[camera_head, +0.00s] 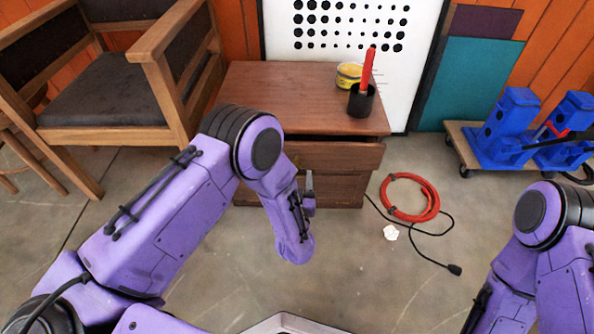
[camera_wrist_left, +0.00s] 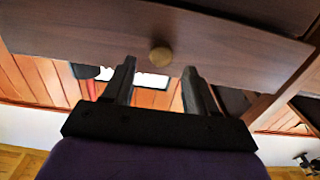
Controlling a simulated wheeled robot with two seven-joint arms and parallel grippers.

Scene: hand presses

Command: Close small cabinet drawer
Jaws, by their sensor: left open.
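The small wooden cabinet (camera_head: 270,90) stands against the back wall. Its top drawer (camera_head: 345,155) sticks out a little, with a dark gap showing under the cabinet top. In the left wrist view the drawer front (camera_wrist_left: 90,40) spans the upper part, with a round brass knob (camera_wrist_left: 160,56) at its middle. My left gripper (camera_head: 309,180) is in front of the drawer. In the wrist view its two fingers (camera_wrist_left: 157,75) are apart, with the knob showing between and just beyond their tips; contact cannot be told. My right gripper is outside the head view.
A black cup (camera_head: 361,101) with a red stick-like item and a yellow tin (camera_head: 349,76) stand on the cabinet. A wooden armchair (camera_head: 110,100) is left. A red hose coil (camera_head: 410,198), black cable and white object (camera_head: 391,232) lie on the floor. A blue machine (camera_head: 510,130) sits right.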

